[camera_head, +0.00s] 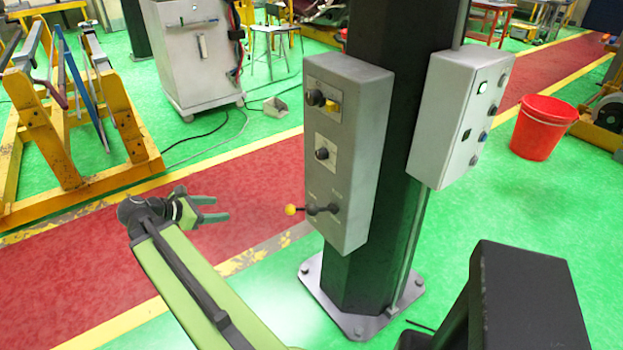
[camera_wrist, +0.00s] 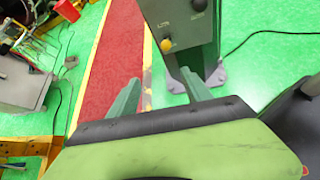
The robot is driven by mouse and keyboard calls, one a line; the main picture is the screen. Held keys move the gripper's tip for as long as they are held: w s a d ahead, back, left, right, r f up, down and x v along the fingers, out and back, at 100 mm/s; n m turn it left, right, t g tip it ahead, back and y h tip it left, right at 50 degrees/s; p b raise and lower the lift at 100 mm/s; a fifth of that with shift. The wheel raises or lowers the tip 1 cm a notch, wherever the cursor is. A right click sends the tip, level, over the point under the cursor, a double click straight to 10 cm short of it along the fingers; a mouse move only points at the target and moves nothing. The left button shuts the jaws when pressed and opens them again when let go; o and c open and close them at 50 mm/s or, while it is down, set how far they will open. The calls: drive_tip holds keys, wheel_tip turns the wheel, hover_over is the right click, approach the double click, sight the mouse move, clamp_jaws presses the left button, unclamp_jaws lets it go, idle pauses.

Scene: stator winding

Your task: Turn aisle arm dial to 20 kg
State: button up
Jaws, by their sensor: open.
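A grey control box (camera_head: 352,190) is mounted on a dark column. Its front face has a black upper dial (camera_head: 315,98) beside a yellow plate, a black lower dial (camera_head: 322,154) on a pale plate, and a lever with a yellow ball (camera_head: 290,209) near the bottom. The labels are too small to read, so I cannot tell which dial is the aisle arm one or its setting. My gripper (camera_head: 222,208) is open and empty, left of the lever and apart from the box. In the wrist view, the box (camera_wrist: 180,28) and yellow ball (camera_wrist: 166,45) appear beyond my open fingers.
A second pale box (camera_head: 460,120) with buttons sits on the column's right side. The column's bolted base plate (camera_head: 345,318) stands on green floor. A red bucket (camera_head: 543,127) stands at right, a yellow frame (camera_head: 45,140) at left. The red aisle around my gripper is clear.

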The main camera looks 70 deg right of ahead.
drive_tip(key=s+d+n+g+h+b, duration=0.2)
drive_tip(key=s+d+n, duration=0.1)
drive_tip(key=s+d, duration=0.3)
drive_tip(key=n+g+h+b, duration=0.2)
drive_tip(key=n+g+b, duration=0.1)
drive_tip(key=n+g, duration=0.15)
approach(318, 156)
drive_tip(key=shift+t, duration=0.25)
drive_tip(key=x, duration=0.9)
drive_tip(key=shift+s+d+r, duration=0.15)
drive_tip(key=shift+s+r, duration=0.05)
drive_tip(key=shift+s, duration=0.05)
clamp_jaws()
